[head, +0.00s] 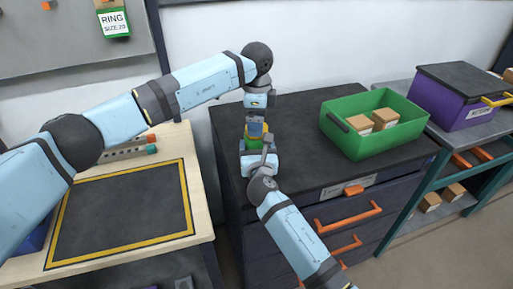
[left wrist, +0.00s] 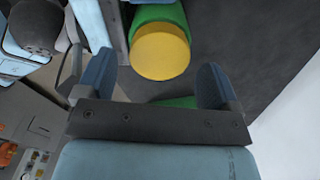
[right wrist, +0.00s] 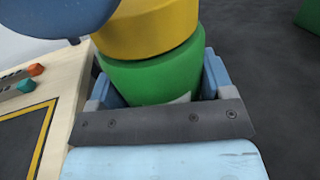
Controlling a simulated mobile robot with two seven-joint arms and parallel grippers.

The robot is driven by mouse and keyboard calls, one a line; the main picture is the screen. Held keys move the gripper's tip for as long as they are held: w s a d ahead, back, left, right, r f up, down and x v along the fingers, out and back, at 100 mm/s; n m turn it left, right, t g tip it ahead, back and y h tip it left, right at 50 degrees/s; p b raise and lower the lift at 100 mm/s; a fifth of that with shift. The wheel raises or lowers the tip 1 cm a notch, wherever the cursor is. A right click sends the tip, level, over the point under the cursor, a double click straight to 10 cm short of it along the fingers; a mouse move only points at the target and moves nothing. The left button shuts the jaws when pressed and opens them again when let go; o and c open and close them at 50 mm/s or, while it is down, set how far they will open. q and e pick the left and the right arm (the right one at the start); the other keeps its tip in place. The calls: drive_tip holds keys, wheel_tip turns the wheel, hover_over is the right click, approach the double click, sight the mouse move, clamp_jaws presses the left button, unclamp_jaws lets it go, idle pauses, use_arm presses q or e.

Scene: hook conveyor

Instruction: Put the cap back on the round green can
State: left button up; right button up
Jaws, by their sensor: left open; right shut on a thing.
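The round green can (right wrist: 155,78) is upright on the dark cabinet top, between the fingers of my right gripper (right wrist: 160,88), which is shut on it. The yellow cap (right wrist: 150,28) sits on top of the can with no gap visible. In the left wrist view the cap (left wrist: 161,52) shows as a plain yellow disc with the green side of the can (left wrist: 158,12) behind it. My left gripper (left wrist: 158,82) is open and empty, close above the cap but not around it. In the head view the grippers partly hide the can (head: 254,143).
A green crate (head: 342,137) with cardboard boxes stands right of the can. A purple bin (head: 455,105) stands on a cart farther right. A wooden table with a yellow-bordered mat (head: 120,212) is at left. The cabinet top (head: 295,165) is clear between can and crate.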

use_arm(q)
drive_tip(key=shift+f, duration=1.15)
